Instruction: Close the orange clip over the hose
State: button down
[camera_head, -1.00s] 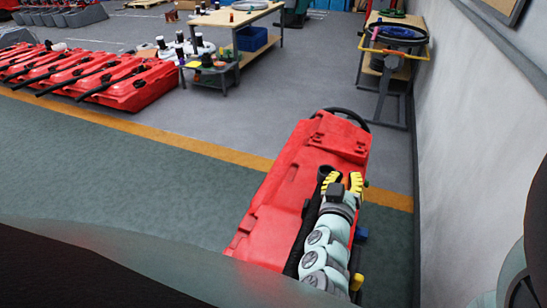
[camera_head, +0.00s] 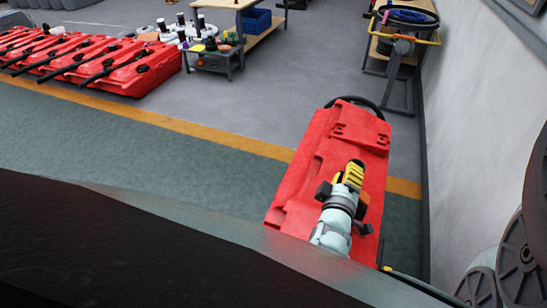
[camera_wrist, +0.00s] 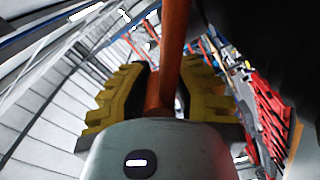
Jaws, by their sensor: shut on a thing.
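My gripper (camera_head: 351,180), with yellow ribbed fingers, is over the red tank (camera_head: 337,130) in the head view. In the wrist view, my gripper (camera_wrist: 163,88) has its fingers on both sides of an orange bar-like piece, the orange clip (camera_wrist: 173,45), and is shut on it. The clip runs up the picture from between the fingers. Its far end is cut off at the top edge. I cannot make out the hose for sure; a dark shape fills the wrist view's upper right.
A row of red tanks (camera_head: 131,72) with black tubes lies at the left. A low grey table (camera_head: 214,61) and a workbench stand behind. A stand with a yellow handle (camera_head: 402,40) is near the right wall (camera_head: 475,130). The floor left of the tank is clear.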

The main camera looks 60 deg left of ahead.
jog(key=shift+s+a+f+n, duration=0.15)
jog(key=shift+a+f+n, duration=0.05)
jog(key=shift+n, duration=0.3)
jog(key=c, duration=0.8)
grip_release()
jog(key=shift+f, duration=0.1)
jog(key=shift+c, duration=0.2)
jog(key=shift+s, duration=0.15)
jog(key=v, duration=0.7)
